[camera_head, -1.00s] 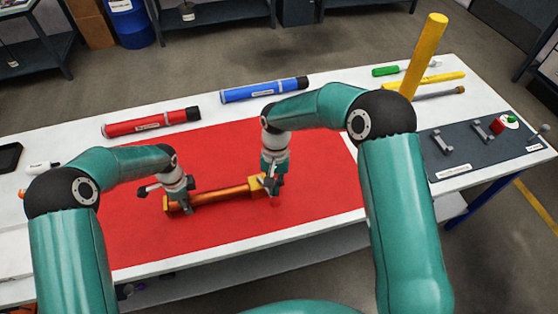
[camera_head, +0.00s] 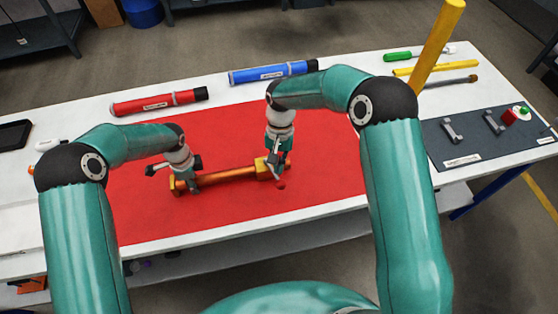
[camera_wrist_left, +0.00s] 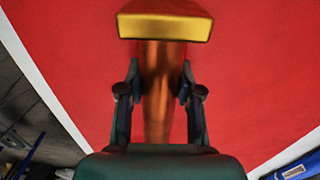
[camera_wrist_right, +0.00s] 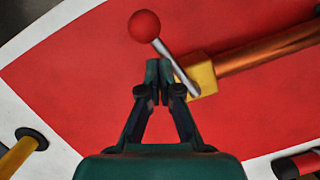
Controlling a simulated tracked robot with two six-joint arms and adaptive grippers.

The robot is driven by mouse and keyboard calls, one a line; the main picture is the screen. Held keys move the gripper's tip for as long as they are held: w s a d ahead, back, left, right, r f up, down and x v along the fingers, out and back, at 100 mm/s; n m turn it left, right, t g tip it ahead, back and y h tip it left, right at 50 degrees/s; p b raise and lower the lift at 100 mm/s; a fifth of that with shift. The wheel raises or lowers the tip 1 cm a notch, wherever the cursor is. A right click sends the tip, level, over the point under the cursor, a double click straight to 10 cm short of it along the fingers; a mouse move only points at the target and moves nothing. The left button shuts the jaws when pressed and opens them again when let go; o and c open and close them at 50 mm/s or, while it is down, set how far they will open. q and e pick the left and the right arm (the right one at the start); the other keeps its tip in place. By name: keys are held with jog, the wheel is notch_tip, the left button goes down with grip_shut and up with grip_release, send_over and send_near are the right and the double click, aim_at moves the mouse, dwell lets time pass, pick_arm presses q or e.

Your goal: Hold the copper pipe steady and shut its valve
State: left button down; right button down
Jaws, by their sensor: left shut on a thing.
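The copper pipe (camera_head: 228,177) lies on the red mat (camera_head: 240,215) with a yellow block at each end. My left gripper (camera_wrist_left: 158,85) is shut around the pipe, a finger on each side, near the left yellow block (camera_wrist_left: 165,27). The valve is at the right yellow block (camera_wrist_right: 200,78). Its grey lever (camera_wrist_right: 172,62) ends in a red ball (camera_wrist_right: 144,25), which also shows in the head view (camera_head: 281,185). My right gripper (camera_wrist_right: 159,72) has its fingertips together, beside the lever. Whether they touch the lever I cannot tell.
A red tube (camera_head: 158,102) and a blue tube (camera_head: 272,73) lie behind the mat. A yellow post (camera_head: 440,40) rises behind my right arm. A dark mat with brackets (camera_head: 470,150) is at the right. The front of the red mat is clear.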

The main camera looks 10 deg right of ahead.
jog(key=shift+w, duration=0.1)
jog(key=w, duration=0.1)
jog(key=w+d, duration=0.1)
jog(key=w, duration=0.1)
jog(key=shift+w+r, duration=0.1)
jog(key=shift+r, duration=0.1)
jog(key=shift+w+d+r, duration=0.2)
jog(key=shift+w+r, duration=0.25)
jog(key=shift+r, duration=0.35)
jog(key=v, duration=0.8)
jog(key=shift+r, duration=0.25)
